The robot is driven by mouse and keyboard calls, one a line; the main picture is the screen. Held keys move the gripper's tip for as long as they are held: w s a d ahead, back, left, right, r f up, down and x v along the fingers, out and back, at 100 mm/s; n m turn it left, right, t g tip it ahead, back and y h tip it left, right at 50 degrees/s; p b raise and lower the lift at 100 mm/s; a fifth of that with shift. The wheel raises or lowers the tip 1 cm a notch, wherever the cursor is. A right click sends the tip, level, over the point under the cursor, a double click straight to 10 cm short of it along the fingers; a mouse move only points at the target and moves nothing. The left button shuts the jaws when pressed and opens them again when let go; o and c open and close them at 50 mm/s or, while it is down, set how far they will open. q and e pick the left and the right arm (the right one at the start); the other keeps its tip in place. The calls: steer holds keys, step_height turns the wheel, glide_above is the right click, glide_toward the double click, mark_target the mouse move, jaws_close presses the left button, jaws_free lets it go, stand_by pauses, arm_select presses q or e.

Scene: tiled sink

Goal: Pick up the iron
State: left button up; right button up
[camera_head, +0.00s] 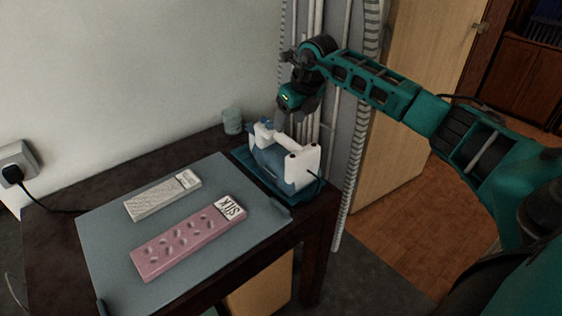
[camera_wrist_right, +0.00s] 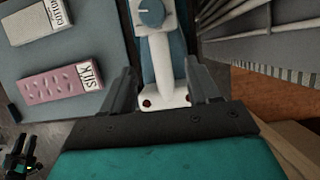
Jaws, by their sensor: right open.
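The iron (camera_head: 273,160), white and blue, rests on a teal stand (camera_head: 256,178) at the right end of the dark table. My right gripper (camera_head: 283,122) is above the far end of the iron. In the right wrist view my right gripper (camera_wrist_right: 163,80) is open, with one finger on each side of the iron's white handle (camera_wrist_right: 162,68). The handle lies between the fingers but is not clasped. Part of the iron is hidden by the gripper's palm. A small dark gripper, apparently my left one (camera_wrist_right: 20,155), shows at the lower left of the wrist view; its jaws are unclear.
A grey mat (camera_head: 105,235) holds a pink block marked SILK (camera_head: 185,240) and a pale block marked COTTON (camera_head: 160,198). A small pale cup (camera_head: 232,121) stands behind the iron. White pipes (camera_head: 335,60) rise close behind my right gripper. A corded plug (camera_head: 14,172) is at left.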

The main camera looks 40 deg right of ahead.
mark_target(283, 135)
steer(key=x, duration=0.7)
steer(key=shift+w+r, duration=0.1)
jaws_close()
steer(key=shift+w+r, duration=0.15)
steer(key=shift+r, duration=0.1)
stand_by(0.3)
